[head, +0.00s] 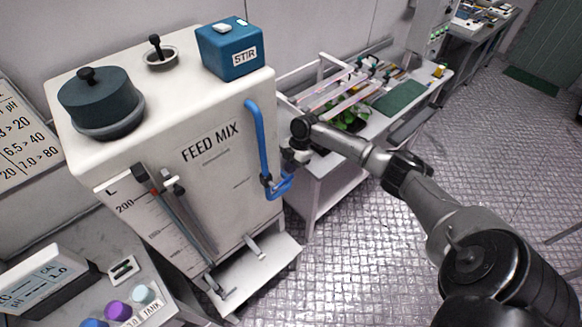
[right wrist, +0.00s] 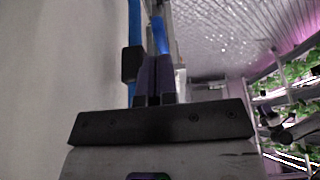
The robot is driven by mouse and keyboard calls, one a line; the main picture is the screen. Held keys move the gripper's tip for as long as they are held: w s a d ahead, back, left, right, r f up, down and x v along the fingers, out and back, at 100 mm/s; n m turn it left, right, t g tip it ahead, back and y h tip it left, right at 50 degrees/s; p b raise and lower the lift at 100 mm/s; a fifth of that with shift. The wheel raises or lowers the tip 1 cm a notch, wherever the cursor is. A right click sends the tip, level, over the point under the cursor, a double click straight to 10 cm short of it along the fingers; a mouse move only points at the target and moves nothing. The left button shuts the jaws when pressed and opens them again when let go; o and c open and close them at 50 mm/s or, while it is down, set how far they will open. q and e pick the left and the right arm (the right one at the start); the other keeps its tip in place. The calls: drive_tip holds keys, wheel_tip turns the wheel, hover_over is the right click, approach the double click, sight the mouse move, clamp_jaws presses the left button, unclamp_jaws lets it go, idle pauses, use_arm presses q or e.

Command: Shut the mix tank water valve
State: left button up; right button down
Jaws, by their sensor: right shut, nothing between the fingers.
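The white mix tank (head: 150,180), marked FEED MIX, stands at the left with a blue water pipe (head: 262,140) running down its right front. At the pipe's lower end are a dark fitting (head: 266,181) and a blue bent part (head: 282,188); I cannot tell for sure which is the valve handle. My right gripper (head: 287,168) is just right of the pipe, close to these parts. In the right wrist view its fingers (right wrist: 154,75) are shut and empty, beside a dark block (right wrist: 132,65) on the blue pipe (right wrist: 134,25). Contact cannot be told. My left gripper is out of view.
A teal STIR box (head: 228,50) and dark lid (head: 100,98) sit on the tank. A white bench (head: 325,180) with plants stands behind my right gripper. A side table (head: 75,290) with a meter and bottles is at lower left. The floor at right is clear.

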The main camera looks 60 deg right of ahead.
wheel_tip(320, 180, up, 4)
drive_tip(key=p, duration=0.3)
drive_tip(key=shift+r+p, duration=0.25)
drive_tip(key=shift+p, duration=0.05)
drive_tip(key=b+v, duration=0.3)
drive_tip(key=v, duration=0.6)
drive_tip(key=shift+s+d, duration=0.15)
drive_tip(key=shift+d, duration=0.35)
